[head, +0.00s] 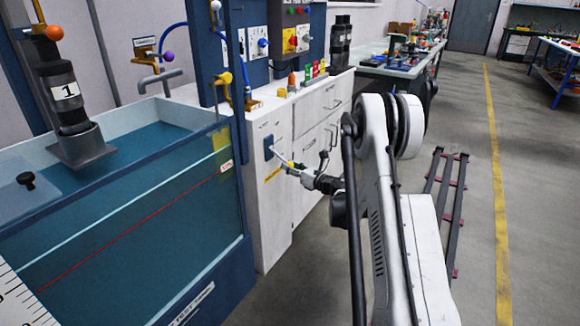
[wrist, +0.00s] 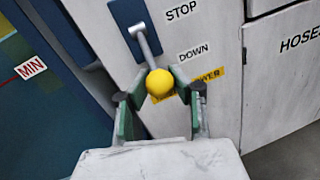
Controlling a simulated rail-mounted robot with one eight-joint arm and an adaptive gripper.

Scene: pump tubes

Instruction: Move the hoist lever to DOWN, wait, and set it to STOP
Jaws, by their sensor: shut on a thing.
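The hoist lever (wrist: 147,47) is a grey rod with a yellow ball knob (wrist: 159,83). It comes out of a dark blue plate (wrist: 122,12) on the white cabinet front and slants down toward the wrist camera. My gripper (wrist: 160,93) is shut on the yellow knob, with one green-padded finger on each side. The STOP label (wrist: 181,11) and the DOWN label (wrist: 194,52) are right of the lever; the knob appears lower than DOWN in the wrist view. In the head view my gripper (head: 298,172) reaches the blue plate (head: 268,147); the knob is not clear there.
A yellow label (wrist: 208,78) ending in "OWER" is partly hidden behind the knob. The water tank (head: 130,215) stands left of the cabinet, with a pump marked 1 (head: 68,100) over it. Cabinet doors (head: 315,165) are to the right.

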